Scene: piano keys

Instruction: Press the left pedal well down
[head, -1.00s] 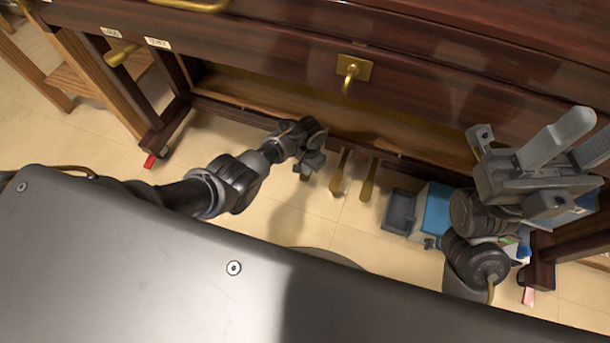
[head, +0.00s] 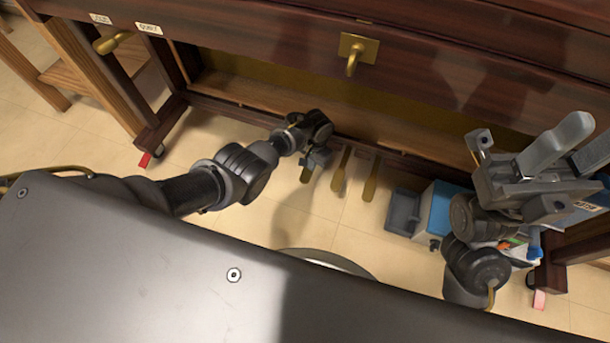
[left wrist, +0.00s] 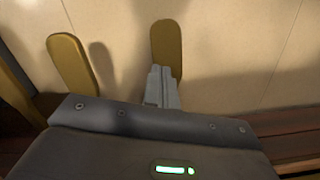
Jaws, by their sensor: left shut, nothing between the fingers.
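The left pedal (head: 306,174), a brass-coloured paddle, sticks out low under the piano, leftmost of three. The middle pedal (head: 341,172) and right pedal (head: 370,181) are to its right. My left gripper (head: 318,158) is shut and empty, over the rear part of the left pedal and hiding it. In the left wrist view, the closed fingers (left wrist: 163,85) overlap the left pedal (left wrist: 166,42); I cannot tell whether they touch it or how far down it is. My right gripper (head: 578,150) is open and empty at the right, well away from the pedals.
The dark wooden piano (head: 430,85) overhangs the pedals, with a brass handle (head: 352,62) on its front. A blue and grey box (head: 432,210) stands on the floor right of the pedals.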

